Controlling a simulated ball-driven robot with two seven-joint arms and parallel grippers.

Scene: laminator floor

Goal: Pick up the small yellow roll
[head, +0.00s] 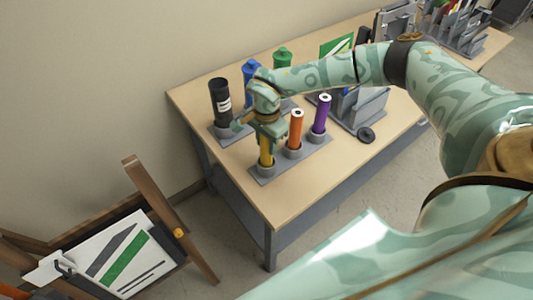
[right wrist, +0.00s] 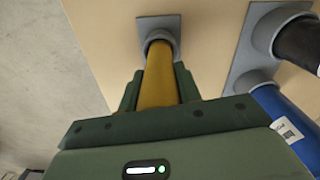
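The small yellow roll (head: 266,153) stands upright in a grey cup at the near left end of the front holder (head: 260,181) on the table. My right gripper (head: 266,136) is around its upper part from above and hides its top in the head view. In the right wrist view the yellow roll (right wrist: 158,78) runs between the two dark green fingers (right wrist: 158,88). Both fingers lie flush against its sides, with no visible gap. Its lower end is still inside the grey cup (right wrist: 159,40). My left gripper is out of view.
An orange roll (head: 295,130) and a purple roll (head: 321,114) stand in the same holder. Black (head: 220,101), blue (head: 250,70) and green (head: 282,60) rolls stand behind. A dark ring (head: 365,135) lies on the table (head: 290,205). A wooden easel (head: 170,220) stands on the floor at left.

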